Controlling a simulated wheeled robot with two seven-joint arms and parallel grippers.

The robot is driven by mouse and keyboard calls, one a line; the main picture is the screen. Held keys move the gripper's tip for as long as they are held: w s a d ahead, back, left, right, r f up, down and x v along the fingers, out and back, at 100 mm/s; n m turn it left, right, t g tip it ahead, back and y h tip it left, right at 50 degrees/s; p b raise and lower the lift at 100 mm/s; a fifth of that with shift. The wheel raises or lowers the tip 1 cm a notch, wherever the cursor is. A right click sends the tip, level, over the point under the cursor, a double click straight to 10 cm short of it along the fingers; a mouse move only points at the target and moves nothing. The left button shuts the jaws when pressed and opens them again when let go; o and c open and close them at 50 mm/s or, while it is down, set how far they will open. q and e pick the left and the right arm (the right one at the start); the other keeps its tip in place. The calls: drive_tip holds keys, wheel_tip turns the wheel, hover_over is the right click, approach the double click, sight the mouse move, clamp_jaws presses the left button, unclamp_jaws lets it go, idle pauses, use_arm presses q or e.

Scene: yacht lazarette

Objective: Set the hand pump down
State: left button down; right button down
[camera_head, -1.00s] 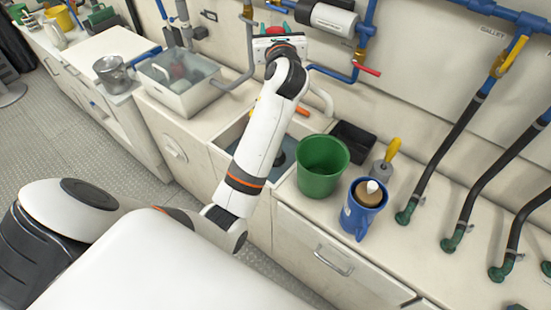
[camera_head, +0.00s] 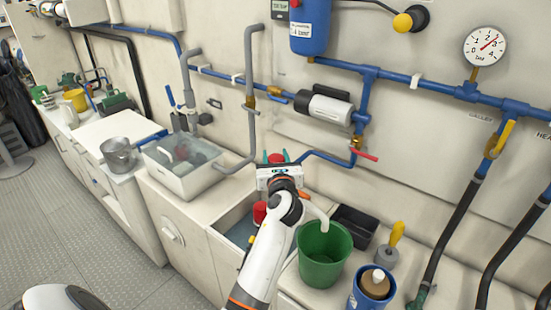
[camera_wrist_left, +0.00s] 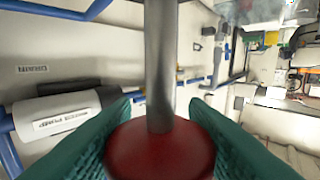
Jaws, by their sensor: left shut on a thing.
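My left gripper (camera_head: 276,160) is shut on a red, round-ended thing, which I take to be the hand pump (camera_head: 276,158). It is held above the back of the sink, in front of the wall. In the left wrist view the teal fingers press on both sides of the red body (camera_wrist_left: 160,152), and a grey rod rises from it. The pump's lower part is hidden behind my gripper and arm in the head view. My right gripper is out of view.
The open sink (camera_head: 232,225) holds a red-topped thing (camera_head: 260,212). A green bucket (camera_head: 323,255), black tray (camera_head: 353,228) and blue mug (camera_head: 368,292) stand to the right. Pipes and a red-handled valve (camera_head: 364,155) line the wall.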

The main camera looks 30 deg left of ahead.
use_arm(q)
drive_tip(key=shift+r, duration=0.15)
drive_tip(key=c, duration=1.1)
unclamp_jaws()
drive_tip(key=shift+f, duration=0.2)
drive_tip(key=shift+o, duration=1.4)
drive_tip(key=shift+s+d+r, duration=0.1)
drive_tip(key=shift+r, duration=0.05)
drive_tip(key=b+v, duration=0.1)
drive_tip(key=v, duration=1.1)
drive_tip(key=shift+b, duration=0.35)
